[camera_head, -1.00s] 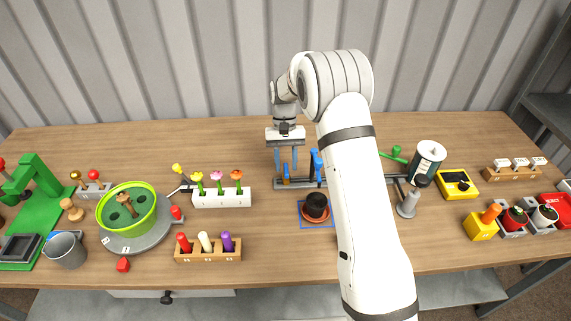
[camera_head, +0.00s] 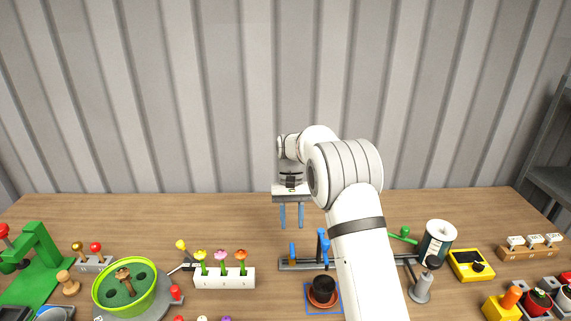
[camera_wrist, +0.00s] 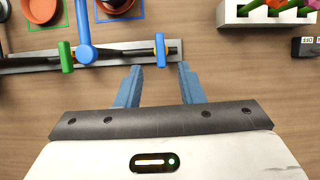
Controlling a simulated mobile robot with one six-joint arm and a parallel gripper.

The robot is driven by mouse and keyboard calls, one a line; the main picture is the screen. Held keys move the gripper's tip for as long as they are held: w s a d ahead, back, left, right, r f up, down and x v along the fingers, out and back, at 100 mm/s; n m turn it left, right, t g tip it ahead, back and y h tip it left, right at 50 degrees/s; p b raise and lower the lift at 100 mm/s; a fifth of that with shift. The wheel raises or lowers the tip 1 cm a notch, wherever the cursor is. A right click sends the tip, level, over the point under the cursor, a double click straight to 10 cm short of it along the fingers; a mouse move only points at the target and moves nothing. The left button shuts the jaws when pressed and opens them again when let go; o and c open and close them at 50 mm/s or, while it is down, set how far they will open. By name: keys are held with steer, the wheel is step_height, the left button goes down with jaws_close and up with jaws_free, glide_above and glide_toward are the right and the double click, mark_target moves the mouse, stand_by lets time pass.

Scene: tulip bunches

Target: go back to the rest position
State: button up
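My gripper (camera_head: 291,216) is in the middle of the head view, above the wooden table and behind the grey rail. Its two blue fingers point down, stand apart and have nothing between them. In the wrist view my gripper (camera_wrist: 157,82) also shows open and empty, with bare table between and around the fingers. The grey rail (camera_wrist: 110,53) with a blue and a green handle lies just beyond the fingertips there, apart from them as far as I can tell.
The white planter (camera_head: 225,277) with three flowers stands left of the rail. A brown pot (camera_head: 322,291) sits in a blue square in front. A green bowl (camera_head: 125,288) is at left; a white-and-dark cylinder (camera_head: 436,241) and yellow box (camera_head: 471,264) are at right. The back table is clear.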

steer(key=s+d+r+t, duration=0.2)
steer(key=s+d+r, duration=0.2)
steer(key=s+r, duration=0.25)
steer(key=s+d+r+t, duration=0.2)
steer(key=s+d+r, duration=0.1)
steer(key=s+r, duration=0.35)
steer(key=s+d+f+t, duration=0.1)
steer(key=s+d, duration=0.1)
steer(key=s, duration=0.7)
steer(key=s+d+t, duration=0.2)
steer(key=s, duration=0.8)
steer(key=shift+s+d+f, duration=0.15)
steer(key=shift+d+f, duration=0.15)
steer(key=shift+f, duration=0.1)
